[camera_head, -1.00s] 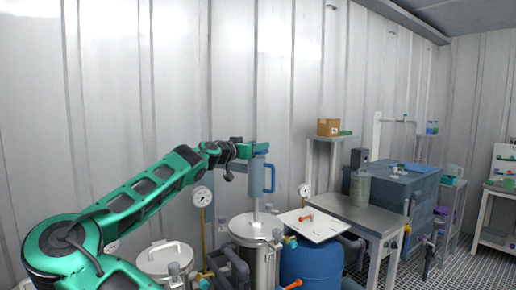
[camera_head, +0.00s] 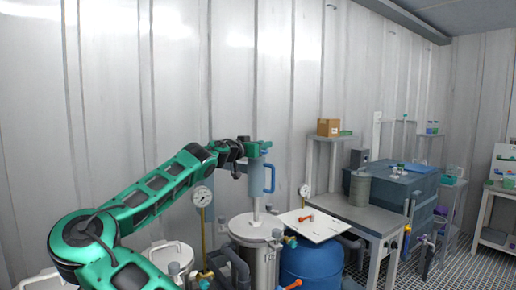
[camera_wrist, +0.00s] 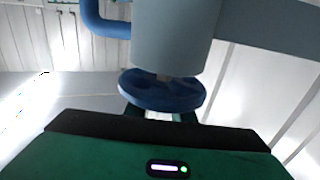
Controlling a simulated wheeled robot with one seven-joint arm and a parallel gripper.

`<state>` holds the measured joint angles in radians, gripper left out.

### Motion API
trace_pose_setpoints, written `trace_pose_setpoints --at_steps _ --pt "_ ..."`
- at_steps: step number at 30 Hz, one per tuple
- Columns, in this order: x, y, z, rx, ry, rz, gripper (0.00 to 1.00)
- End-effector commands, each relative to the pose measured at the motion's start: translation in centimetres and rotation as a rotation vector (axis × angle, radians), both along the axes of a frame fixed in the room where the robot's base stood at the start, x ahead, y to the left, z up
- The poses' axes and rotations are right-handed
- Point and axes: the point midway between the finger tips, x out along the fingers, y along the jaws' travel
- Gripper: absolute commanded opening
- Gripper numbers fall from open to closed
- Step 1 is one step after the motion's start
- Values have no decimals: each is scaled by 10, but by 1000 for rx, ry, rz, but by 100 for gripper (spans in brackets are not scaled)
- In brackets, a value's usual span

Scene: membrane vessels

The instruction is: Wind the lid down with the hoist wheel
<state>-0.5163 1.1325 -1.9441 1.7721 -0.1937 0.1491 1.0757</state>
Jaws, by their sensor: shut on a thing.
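A grey-blue cylindrical housing (camera_head: 260,176) with a blue loop handle (camera_head: 271,177) stands above a steel vessel (camera_head: 263,267). A pale post runs down from it to the vessel's round grey top (camera_head: 250,228). I cannot tell whether this top is a lid seated on the rim. My gripper (camera_head: 255,149) is at the housing's upper end. In the wrist view my gripper (camera_wrist: 160,114) is shut on a blue disc-shaped wheel (camera_wrist: 162,91) beside the grey housing (camera_wrist: 172,35). The fingertips are mostly hidden behind the wheel; the blue loop handle (camera_wrist: 104,24) shows above left.
A blue drum (camera_head: 311,264) with a white board (camera_head: 314,226) on it stands right of the vessel. Another vessel with a pale lid (camera_head: 170,256) stands at left. A grey bench (camera_head: 350,213) is farther right; the wall is close behind.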

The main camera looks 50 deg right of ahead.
Motion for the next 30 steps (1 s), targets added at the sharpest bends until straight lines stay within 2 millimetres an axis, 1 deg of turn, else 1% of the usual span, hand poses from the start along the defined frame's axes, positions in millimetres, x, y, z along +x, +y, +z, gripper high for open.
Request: trace_pose_setpoints --at_steps 1,3,13,24,25,26,27,30 --pt "4 1 1 -2 2 4 0" --pt "4 1 1 -2 3 -14 0" --pt "0 1 2 -5 3 -154 0" --pt "1 3 2 -6 2 -166 0" --pt "1 3 2 -6 2 -166 29" --pt "1 3 2 -6 2 -166 37" --pt "1 3 2 -6 2 -167 41" --pt "-1 2 2 -4 2 -170 41"
